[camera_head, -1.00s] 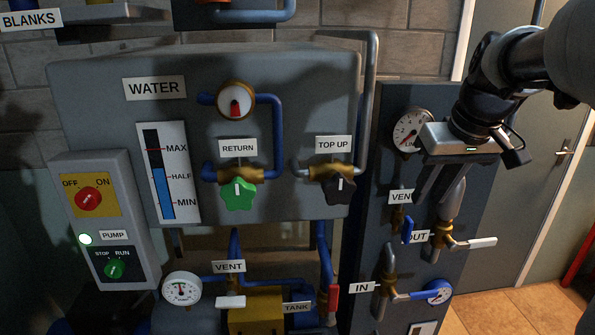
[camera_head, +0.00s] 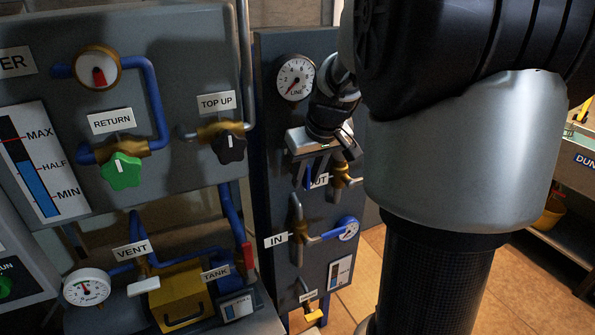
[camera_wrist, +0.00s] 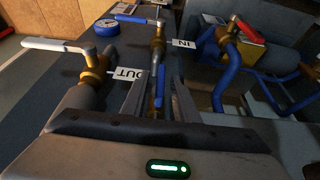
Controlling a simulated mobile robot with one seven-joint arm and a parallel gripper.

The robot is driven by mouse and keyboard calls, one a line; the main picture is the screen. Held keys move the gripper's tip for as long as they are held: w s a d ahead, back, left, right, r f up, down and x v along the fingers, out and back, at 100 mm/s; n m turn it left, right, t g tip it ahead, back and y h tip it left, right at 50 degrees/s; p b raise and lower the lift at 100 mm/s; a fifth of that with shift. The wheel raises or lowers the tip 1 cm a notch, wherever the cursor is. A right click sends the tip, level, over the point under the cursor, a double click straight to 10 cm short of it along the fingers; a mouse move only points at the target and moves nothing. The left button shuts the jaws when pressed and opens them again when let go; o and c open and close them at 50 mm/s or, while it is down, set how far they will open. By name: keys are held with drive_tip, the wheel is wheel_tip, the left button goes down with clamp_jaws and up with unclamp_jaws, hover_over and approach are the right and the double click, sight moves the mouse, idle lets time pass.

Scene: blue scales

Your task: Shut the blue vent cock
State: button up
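The blue vent cock has a small blue lever (camera_head: 308,176) on the dark right panel, mostly hidden behind my gripper in the head view. In the wrist view the blue lever (camera_wrist: 159,92) lies lengthwise between my two fingers. My gripper (camera_head: 313,178) is in front of the panel, below the LINE gauge. Its fingers in the wrist view (camera_wrist: 160,88) stand apart, one on each side of the lever, with gaps showing. I cannot tell how deep the lever sits between them. The cock's brass body and its label are hidden in the head view.
The OUT cock (camera_wrist: 92,62) with a white lever is close beside my gripper. The IN cock (camera_head: 298,232) with a blue lever is below. The LINE gauge (camera_head: 295,78) is just above. A tank with another VENT cock (camera_head: 143,284) stands at the lower left.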

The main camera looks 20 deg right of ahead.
clamp_jaws()
drive_tip(key=shift+y, duration=0.3)
drive_tip(key=y, duration=0.1)
drive_tip(key=y+b, duration=0.1)
drive_tip(key=shift+d+f+m+y+b, duration=0.2)
drive_tip(key=shift+m+y+b, duration=0.1)
drive_tip(key=shift+m, duration=0.1)
drive_tip(key=shift+d+f+m+t+y+b, duration=0.1)
drive_tip(key=shift+m+t+y+b, duration=0.4)
drive_tip(key=shift+y, duration=1.75)
drive_tip(key=shift+a+r+m+t+y+b, duration=0.1)
drive_tip(key=shift+m+y+b, duration=0.4)
drive_tip(key=shift+y, duration=1.7)
drive_tip(key=shift+d+f+m+t+y+b, duration=0.2)
drive_tip(key=shift+m+y, duration=0.6)
drive_tip(key=shift+y, duration=1.45)
drive_tip(key=shift+a+r, duration=0.1)
